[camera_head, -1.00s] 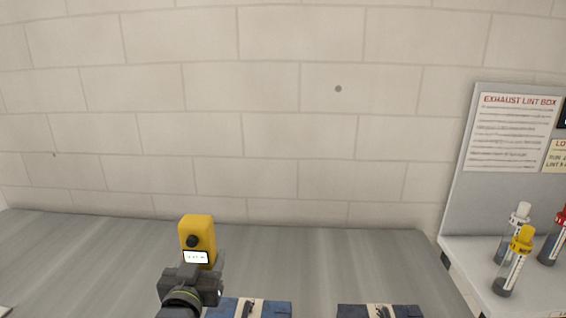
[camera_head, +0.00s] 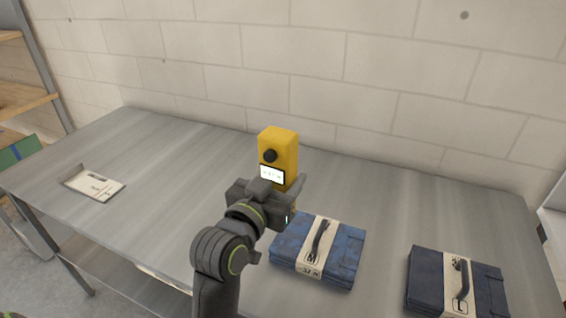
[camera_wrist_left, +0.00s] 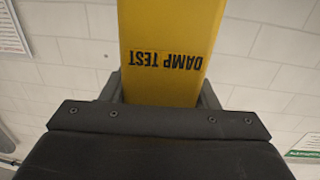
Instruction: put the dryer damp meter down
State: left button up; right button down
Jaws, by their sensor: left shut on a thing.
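The dryer damp meter (camera_head: 278,150) is a yellow box with a black knob and a small lit screen, held upright in the head view. My left gripper (camera_head: 284,194) is shut on its lower part. In the left wrist view the meter (camera_wrist_left: 168,45) stands between the fingers, with "DAMP TEST" printed upside down on its yellow side. The grey metal table (camera_head: 165,175) lies below. The meter's bottom is hidden by the gripper, so I cannot tell whether it touches the table. My right gripper is not in view.
A folded blue garment bundle with an M band (camera_head: 340,245) lies just right of my left gripper. A darker bundle with an L band (camera_head: 425,275) lies farther right. A white card or tray (camera_head: 93,184) is at the table's left. The table between is clear; a block wall (camera_head: 400,60) stands behind.

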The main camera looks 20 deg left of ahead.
pick_arm(q)
jog(key=s+d+f+m+g+h, duration=0.3)
jog(key=d+m+g+h, duration=0.3)
jog(key=m+g+h, duration=0.2)
jog(key=s+d+f+m+g+h, duration=0.3)
jog(key=d+f+m+g+h, duration=0.3)
jog(key=m+g+h, duration=0.1)
jog(key=shift+s+d+m+g+h, duration=0.2)
jog(key=shift+d+m+g+h, duration=0.2)
jog(key=shift+g, duration=0.4)
